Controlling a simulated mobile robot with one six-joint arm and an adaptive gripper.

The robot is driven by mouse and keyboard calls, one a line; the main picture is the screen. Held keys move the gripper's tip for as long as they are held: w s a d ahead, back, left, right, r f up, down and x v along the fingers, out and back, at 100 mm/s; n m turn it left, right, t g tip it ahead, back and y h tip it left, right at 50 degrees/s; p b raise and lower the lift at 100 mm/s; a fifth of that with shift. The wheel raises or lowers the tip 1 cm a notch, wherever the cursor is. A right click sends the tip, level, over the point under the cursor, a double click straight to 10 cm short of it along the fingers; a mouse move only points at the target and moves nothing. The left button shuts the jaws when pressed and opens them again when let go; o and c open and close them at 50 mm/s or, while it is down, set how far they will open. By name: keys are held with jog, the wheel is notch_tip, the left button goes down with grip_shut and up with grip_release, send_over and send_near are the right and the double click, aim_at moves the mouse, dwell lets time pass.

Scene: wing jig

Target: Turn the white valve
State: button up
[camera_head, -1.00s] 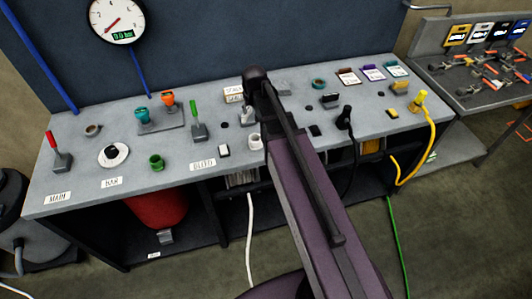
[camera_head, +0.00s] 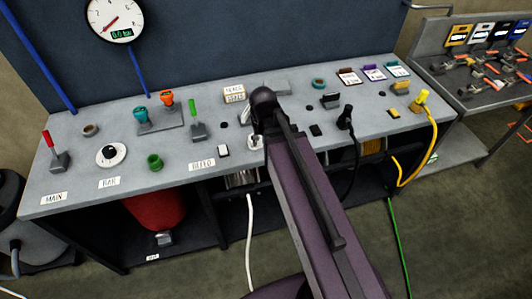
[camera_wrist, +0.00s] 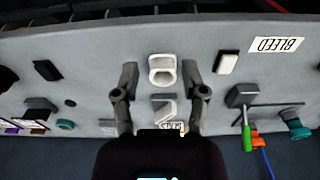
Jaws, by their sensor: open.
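In the wrist view my gripper (camera_wrist: 160,74) is open, with a dark finger on each side. A white ring-shaped piece (camera_wrist: 163,69) shows between the fingertips, with gaps on both sides. A pale grey-white angled piece (camera_wrist: 163,109) lies between the fingers, closer to the palm in the picture. I cannot tell which of these is the white valve. In the head view the white piece (camera_head: 255,141) stands on the bench right beside my arm, which hides the gripper.
The grey bench (camera_head: 75,190) holds a green lever (camera_head: 196,123), a white switch (camera_head: 223,151), and teal (camera_head: 141,116) and orange (camera_head: 167,99) valves. A black plug (camera_head: 346,118) and a yellow hose (camera_head: 433,135) are at the right. The gauge (camera_head: 114,19) reads 0.0 bar.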

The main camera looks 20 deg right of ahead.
jog(key=shift+g, duration=0.4)
jog(key=shift+s+f, duration=0.2)
jog(key=shift+s, duration=1)
jog(key=shift+s+f, duration=0.15)
jog(key=shift+s, duration=1.05)
notch_tip(320, 180, up, 6)
jog(key=m+p, duration=0.6)
jog(key=m, duration=0.2)
send_over(246, 111)
jog(key=shift+w+r, duration=0.1)
jog(key=shift+w, duration=0.05)
jog(key=shift+d, duration=0.1)
jog(key=shift+n, duration=0.3)
notch_tip(246, 111, down, 14)
jog(key=b, duration=1.4)
jog(key=shift+r, duration=0.1)
